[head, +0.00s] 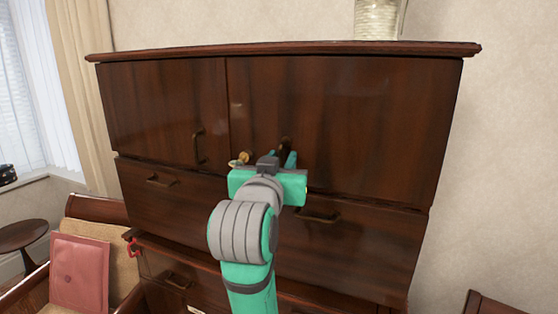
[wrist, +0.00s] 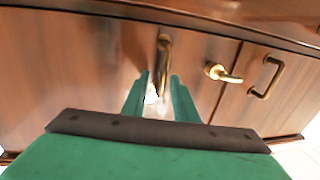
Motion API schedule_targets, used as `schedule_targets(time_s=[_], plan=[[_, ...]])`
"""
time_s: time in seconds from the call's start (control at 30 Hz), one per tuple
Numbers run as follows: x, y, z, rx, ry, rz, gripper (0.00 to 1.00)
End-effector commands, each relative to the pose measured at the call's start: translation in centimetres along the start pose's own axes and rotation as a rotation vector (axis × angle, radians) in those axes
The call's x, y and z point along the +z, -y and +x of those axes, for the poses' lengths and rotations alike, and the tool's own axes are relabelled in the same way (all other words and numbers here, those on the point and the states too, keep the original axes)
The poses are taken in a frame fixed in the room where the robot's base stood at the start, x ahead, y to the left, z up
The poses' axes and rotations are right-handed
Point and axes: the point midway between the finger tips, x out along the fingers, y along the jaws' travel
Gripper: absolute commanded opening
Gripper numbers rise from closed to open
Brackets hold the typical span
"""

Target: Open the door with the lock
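The dark wood cabinet has a wide right door (head: 360,120) and a narrower left door (head: 165,100), both apparently closed. The brass lock (head: 240,159) is on the right door near the seam; it also shows in the wrist view (wrist: 222,73), its lever pointing toward the left door. The right door's upright handle (head: 286,145) is partly hidden by my gripper (head: 283,160). In the wrist view my gripper (wrist: 160,80) has its two fingers apart, with this handle (wrist: 164,60) at the tips. I cannot tell whether they touch it.
The left door has its own upright handle (head: 198,146). Drawers with brass pulls (head: 318,216) lie below the doors. A woven vase (head: 380,18) stands on top.

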Motion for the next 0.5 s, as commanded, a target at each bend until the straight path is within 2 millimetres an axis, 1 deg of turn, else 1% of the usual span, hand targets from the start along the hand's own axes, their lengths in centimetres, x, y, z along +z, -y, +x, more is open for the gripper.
schedule_targets(time_s=[0.07,0.1,0.2,0.5], plan=[[-0.01,0.29,-0.08,-0.004,0.000,0.000,0.26],[-0.02,0.38,-0.10,-0.006,0.000,0.000,0.22],[-0.01,0.48,-0.13,-0.007,0.000,0.000,0.00],[-0.01,0.47,-0.13,-0.007,0.000,0.000,0.00]])
